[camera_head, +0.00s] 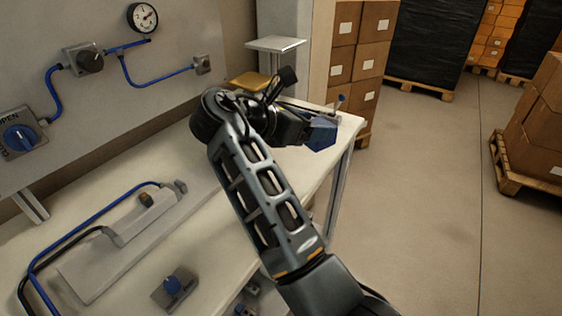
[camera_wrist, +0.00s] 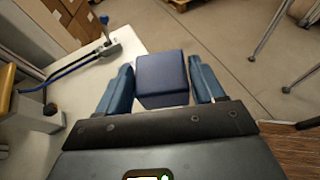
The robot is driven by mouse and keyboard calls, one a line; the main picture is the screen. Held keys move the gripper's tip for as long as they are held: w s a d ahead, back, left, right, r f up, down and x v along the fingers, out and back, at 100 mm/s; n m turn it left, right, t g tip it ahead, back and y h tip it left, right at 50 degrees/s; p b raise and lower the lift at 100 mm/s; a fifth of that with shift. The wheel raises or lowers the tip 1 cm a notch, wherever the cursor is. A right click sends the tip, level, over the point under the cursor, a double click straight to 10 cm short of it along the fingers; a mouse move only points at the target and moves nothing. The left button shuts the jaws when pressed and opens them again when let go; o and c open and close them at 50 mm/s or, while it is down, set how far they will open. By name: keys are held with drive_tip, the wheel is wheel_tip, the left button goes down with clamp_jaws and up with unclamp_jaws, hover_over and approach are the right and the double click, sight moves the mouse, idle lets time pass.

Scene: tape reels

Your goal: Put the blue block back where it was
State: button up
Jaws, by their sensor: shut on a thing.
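The blue block (camera_wrist: 161,80) is dark blue and box-shaped. In the wrist view it sits between the two blue fingers of my gripper (camera_wrist: 160,88), which is shut on it. In the head view my gripper (camera_head: 315,128) is at the far right end of the white bench, and blue shows at its tip (camera_head: 322,134). I cannot tell block from fingers there. In the wrist view the block is seen against the floor past the bench edge, held in the air. My arm hides part of the bench.
The white bench (camera_head: 215,225) carries a grey fixture with hoses (camera_head: 130,240) and a blue-knobbed box (camera_head: 173,288). A yellow-topped stand (camera_head: 250,81) and a pale raised platform (camera_head: 275,44) are behind my arm. A panel with a gauge (camera_head: 142,17) is at left.

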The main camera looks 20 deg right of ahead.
drive_tip(key=w+a+f, duration=0.1)
drive_tip(key=a, duration=0.1)
drive_tip(key=w+a+f, duration=0.1)
drive_tip(key=a+f, duration=0.2)
drive_tip(key=a, duration=0.1)
drive_tip(key=shift+w+a+f, duration=0.2)
drive_tip(key=shift+w+a, duration=0.15)
drive_tip(key=shift+w, duration=0.05)
drive_tip(key=shift+f, duration=2)
drive_tip(key=o, duration=1.3)
drive_tip(key=shift+f, duration=0.1)
drive_tip(key=shift+c, duration=0.2)
drive_tip(key=shift+a, duration=0.2)
drive_tip(key=b+v, duration=0.1)
drive_tip(key=v, duration=1)
drive_tip(key=shift+s+a+r, duration=0.15)
drive_tip(key=shift+r, duration=0.1)
drive_tip(key=shift+a, duration=0.1)
